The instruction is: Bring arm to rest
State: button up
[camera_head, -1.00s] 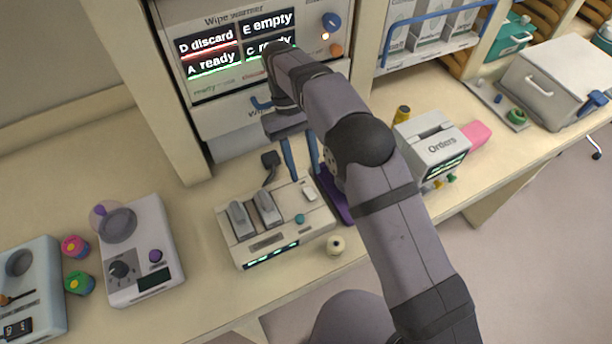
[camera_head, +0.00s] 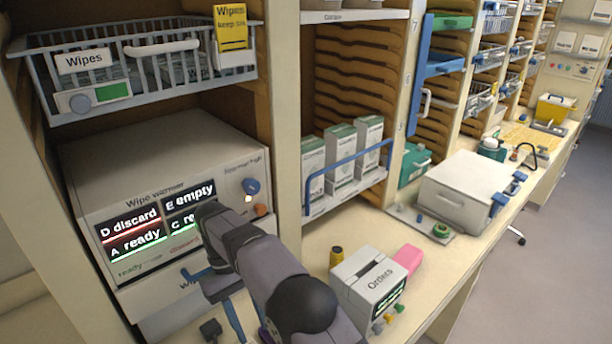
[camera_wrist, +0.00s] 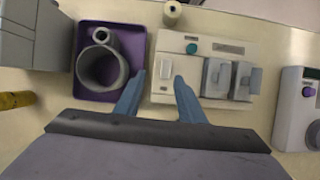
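My gripper (camera_wrist: 160,75) is open, with its two blue fingers apart and nothing visible between them. In the wrist view it hangs over the counter, in front of the gap between a purple tray (camera_wrist: 132,42) and a white device (camera_wrist: 170,42) with grey paddles. In the head view my arm reaches up from the bottom edge, its elbow in front of the counter and its wrist near the wipe warmer (camera_head: 140,185). The gripper (camera_head: 240,318) points down there, and its fingertips run toward the bottom edge of the picture.
An Orders printer (camera_head: 368,282) stands right of my arm, with a pink block (camera_head: 408,258) beside it. A wire basket of wipes (camera_head: 140,70) hangs above the warmer. A white lidded box (camera_head: 465,188) stands farther right.

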jog(key=d+r+m+t+y, duration=0.15)
jog(key=d+m, duration=0.25)
jog(key=d, duration=1.4)
jog(key=s+d+f+m+t+y, duration=0.1)
jog(key=s+d+f+m+t, duration=0.1)
jog(key=s+d, duration=1)
jog(key=s+f+m, duration=0.1)
jog(key=m, duration=0.1)
jog(key=shift+s+m+y, duration=0.3)
jog(key=shift+s+y, duration=0.05)
jog(key=shift+s, duration=0.05)
